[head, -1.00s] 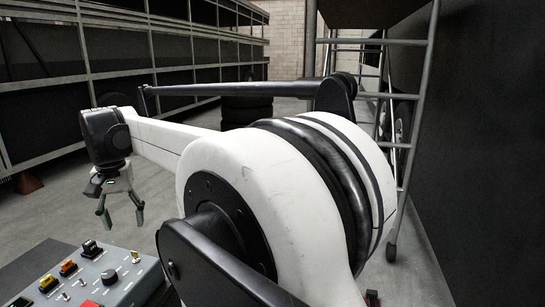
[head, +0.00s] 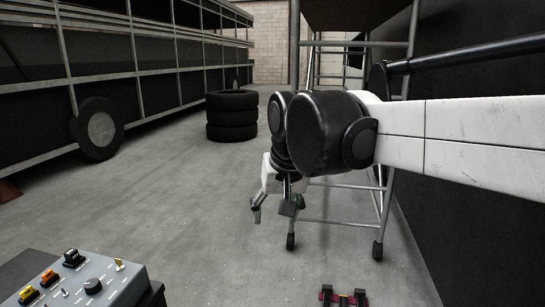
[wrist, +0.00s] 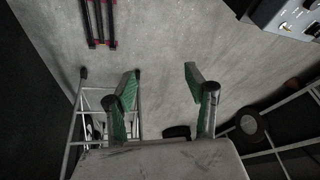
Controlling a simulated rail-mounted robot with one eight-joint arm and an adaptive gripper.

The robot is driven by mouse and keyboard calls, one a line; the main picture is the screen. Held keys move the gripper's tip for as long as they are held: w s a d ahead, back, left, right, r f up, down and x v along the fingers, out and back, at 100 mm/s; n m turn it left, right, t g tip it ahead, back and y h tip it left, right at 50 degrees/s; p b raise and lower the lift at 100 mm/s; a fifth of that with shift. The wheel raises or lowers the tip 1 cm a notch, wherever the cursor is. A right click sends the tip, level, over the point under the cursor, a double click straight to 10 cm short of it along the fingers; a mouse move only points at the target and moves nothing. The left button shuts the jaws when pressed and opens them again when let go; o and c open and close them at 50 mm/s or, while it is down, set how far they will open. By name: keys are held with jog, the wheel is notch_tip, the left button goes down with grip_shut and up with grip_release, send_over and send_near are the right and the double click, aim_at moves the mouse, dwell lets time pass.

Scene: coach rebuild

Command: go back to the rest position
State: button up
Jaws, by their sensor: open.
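My gripper (head: 274,207) hangs at the end of my white and black arm near the middle of the head view, in front of the rolling scaffold. In the wrist view, my gripper (wrist: 160,88) shows two green-padded fingers spread apart with nothing between them. Bare concrete floor lies beyond the fingers. The fingers touch nothing that I can see.
A grey control box (head: 85,285) with switches is at the lower left. A red-and-black item (head: 343,298) lies low at the front. The scaffold (head: 335,205) stands behind my gripper. Stacked tyres (head: 231,115) and the coach frame (head: 100,60) are farther back. Middle floor is clear.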

jog(key=s+d+f+m+t, duration=0.1)
jog(key=s+d+f, duration=0.4)
jog(key=s+d, duration=0.3)
jog(key=s+d+f+t+h, duration=0.1)
jog(key=s+d+f+t, duration=0.1)
jog(key=s+d+f, duration=0.4)
jog(key=s+d, duration=0.2)
jog(key=d, duration=0.3)
jog(key=shift+s+d+f+m+h, duration=0.2)
jog(key=shift+f+m+h, duration=0.1)
jog(key=shift+m, duration=0.1)
dwell(0.5)
